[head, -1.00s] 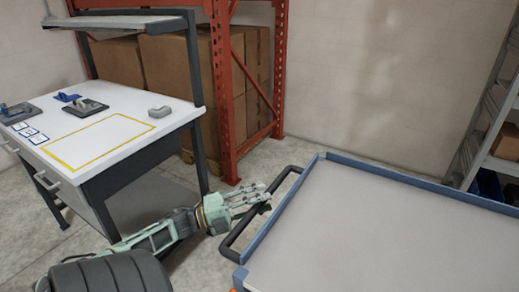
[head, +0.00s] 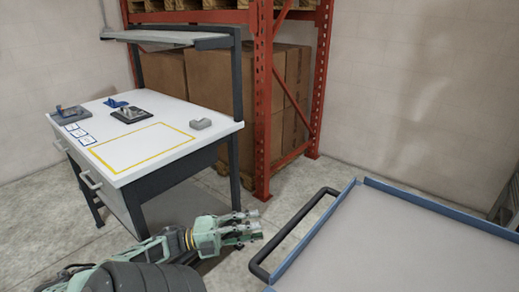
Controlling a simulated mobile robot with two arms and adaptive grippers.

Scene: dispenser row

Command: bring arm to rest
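My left arm comes in from the bottom left of the head view. Its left gripper (head: 249,227) is pale green and grey and hangs over the floor, between the workbench (head: 150,177) and the cart (head: 420,245). The fingers point right, towards the cart's black handle (head: 290,232), with a small gap seen between them and it. Nothing shows in the fingers. They look spread slightly apart, but how far is hard to tell. My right gripper is out of view.
The white bench carries a yellow-outlined area (head: 141,147), tape dispensers (head: 130,114), a grey block (head: 201,124) and small labels (head: 80,133). A red rack (head: 263,110) with cardboard boxes (head: 215,80) stands behind. The cart's grey top is empty. Bare floor lies around the bench.

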